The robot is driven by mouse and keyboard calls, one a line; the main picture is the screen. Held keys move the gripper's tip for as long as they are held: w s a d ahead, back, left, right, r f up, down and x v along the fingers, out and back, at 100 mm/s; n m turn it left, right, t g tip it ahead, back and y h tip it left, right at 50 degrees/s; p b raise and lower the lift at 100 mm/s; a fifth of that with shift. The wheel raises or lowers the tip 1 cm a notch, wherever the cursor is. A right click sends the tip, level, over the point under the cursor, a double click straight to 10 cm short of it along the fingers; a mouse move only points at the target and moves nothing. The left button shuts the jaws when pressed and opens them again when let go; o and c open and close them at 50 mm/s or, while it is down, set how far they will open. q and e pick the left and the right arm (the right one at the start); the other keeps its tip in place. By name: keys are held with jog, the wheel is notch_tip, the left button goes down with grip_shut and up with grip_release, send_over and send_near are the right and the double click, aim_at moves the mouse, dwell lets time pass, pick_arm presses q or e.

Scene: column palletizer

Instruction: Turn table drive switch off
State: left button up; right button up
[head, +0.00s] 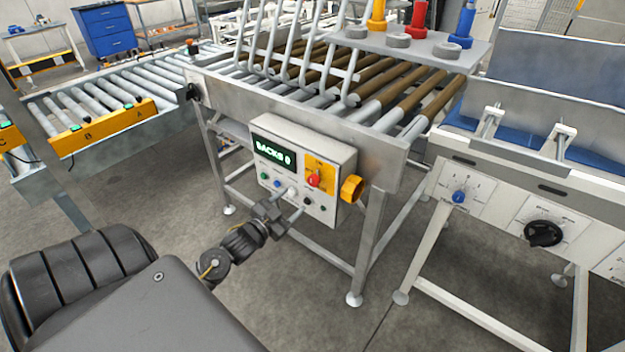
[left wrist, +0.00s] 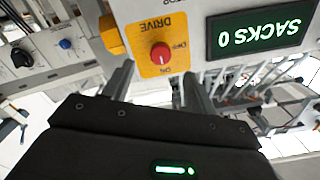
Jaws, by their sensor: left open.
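The drive switch (head: 314,180) is a red knob on a yellow plate, on the front of a pale control box (head: 284,188) under the roller table (head: 300,105). In the left wrist view, which is upside down, the red knob (left wrist: 160,53) shows with the words DRIVE, ON and OFF around it. I cannot tell where the knob points. My left gripper (head: 292,203) is open and empty, in front of the box, low and left of the knob. In the left wrist view its fingertips (left wrist: 157,76) straddle the line to the knob, apart from it.
A green display (head: 273,152) reading SACKS 0 sits left of the switch. Several small buttons (head: 278,184) line the lower panel. An orange knob (head: 351,189) sticks out at the box's right side. A machine with a black dial (head: 543,234) stands at right.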

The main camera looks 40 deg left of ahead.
aim_at(311, 182)
pick_arm(q)
jog(key=w, duration=0.3)
jog(key=w+p, duration=0.1)
jog(key=w, duration=0.3)
jog(key=w+r, duration=0.1)
jog(key=w, duration=0.3)
jog(key=shift+a+p, duration=0.1)
jog(key=shift+p, duration=0.25)
jog(key=c, duration=1)
